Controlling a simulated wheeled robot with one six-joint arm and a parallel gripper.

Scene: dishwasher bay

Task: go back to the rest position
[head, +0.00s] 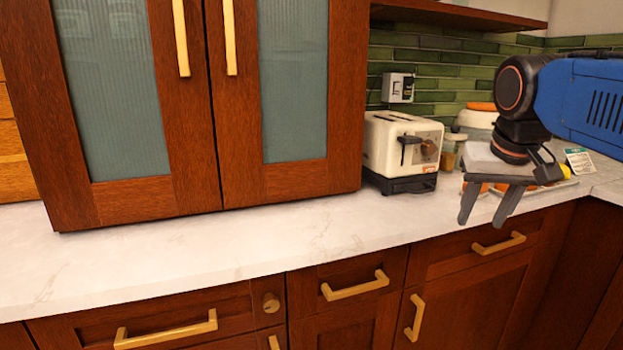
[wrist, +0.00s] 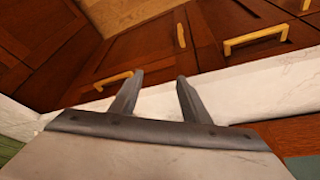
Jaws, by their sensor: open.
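My gripper (head: 484,219) is at the right of the head view, its two grey fingers pointing down near the front edge of the counter. The fingers are apart with nothing between them. In the wrist view my gripper (wrist: 154,84) also shows its two fingers spread and empty, with the pale counter edge and wooden drawer fronts beyond. The blue arm reaches in from the right edge of the head view and hides part of the counter behind it.
A white marble counter (head: 200,252) runs across, clear at left and middle. A cream toaster (head: 392,147) stands by a tall wooden cabinet (head: 187,194). Jars (head: 449,155) and a small card (head: 580,160) are behind my gripper. Drawers with brass handles (head: 355,286) are below.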

